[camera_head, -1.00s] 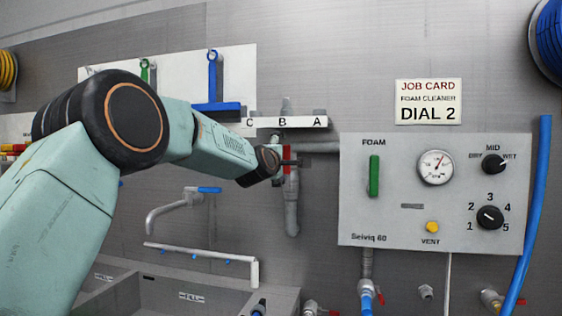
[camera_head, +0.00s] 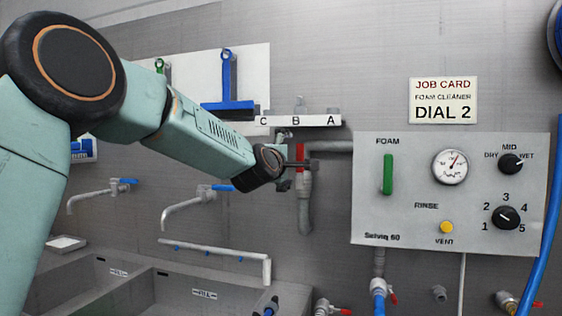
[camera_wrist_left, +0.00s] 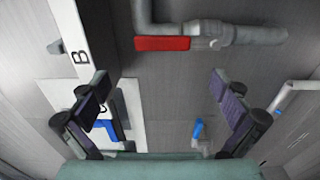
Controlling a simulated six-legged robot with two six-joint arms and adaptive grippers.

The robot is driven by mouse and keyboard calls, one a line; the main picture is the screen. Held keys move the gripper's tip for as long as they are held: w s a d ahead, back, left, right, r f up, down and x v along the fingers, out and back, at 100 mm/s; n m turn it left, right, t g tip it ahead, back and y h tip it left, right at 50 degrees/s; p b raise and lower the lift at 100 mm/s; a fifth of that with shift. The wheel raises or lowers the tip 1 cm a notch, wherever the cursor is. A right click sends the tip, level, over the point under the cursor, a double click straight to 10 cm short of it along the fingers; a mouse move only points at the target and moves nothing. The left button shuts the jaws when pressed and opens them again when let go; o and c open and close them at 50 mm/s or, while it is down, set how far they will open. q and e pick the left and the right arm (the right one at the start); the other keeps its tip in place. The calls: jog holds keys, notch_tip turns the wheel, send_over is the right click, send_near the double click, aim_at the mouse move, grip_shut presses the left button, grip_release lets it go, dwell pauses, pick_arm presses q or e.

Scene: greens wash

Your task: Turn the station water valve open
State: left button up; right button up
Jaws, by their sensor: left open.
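The valve with a red lever (camera_head: 300,157) sits on a grey wall pipe (camera_head: 306,200), just left of the foam panel. In the head view the lever stands upright, partly hidden by my gripper. In the left wrist view the red lever (camera_wrist_left: 162,43) shows whole, lying roughly along the pipe (camera_wrist_left: 250,36). My left gripper (camera_head: 298,163) overlaps the lever in the head view. In the wrist view its two fingers (camera_wrist_left: 160,85) are wide apart and empty, with the lever ahead, between their lines; I see no contact. My right gripper is not in view.
A foam panel (camera_head: 365,222) with a green handle, gauge and dials is right of the valve. A shelf (camera_head: 318,120) marked C, B, A is just above it. Sinks (camera_head: 130,294) with blue-levered taps lie below left. A blue hose (camera_head: 548,200) hangs at right.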

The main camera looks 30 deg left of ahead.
pick_arm(q)
jog(key=v, duration=0.5)
jog(key=shift+s, duration=0.25)
jog(key=shift+w+f, duration=0.1)
jog(key=shift+w, duration=0.05)
jog(key=x, duration=1.2)
dwell(0.3)
jog(key=shift+d, duration=0.1)
dwell(0.3)
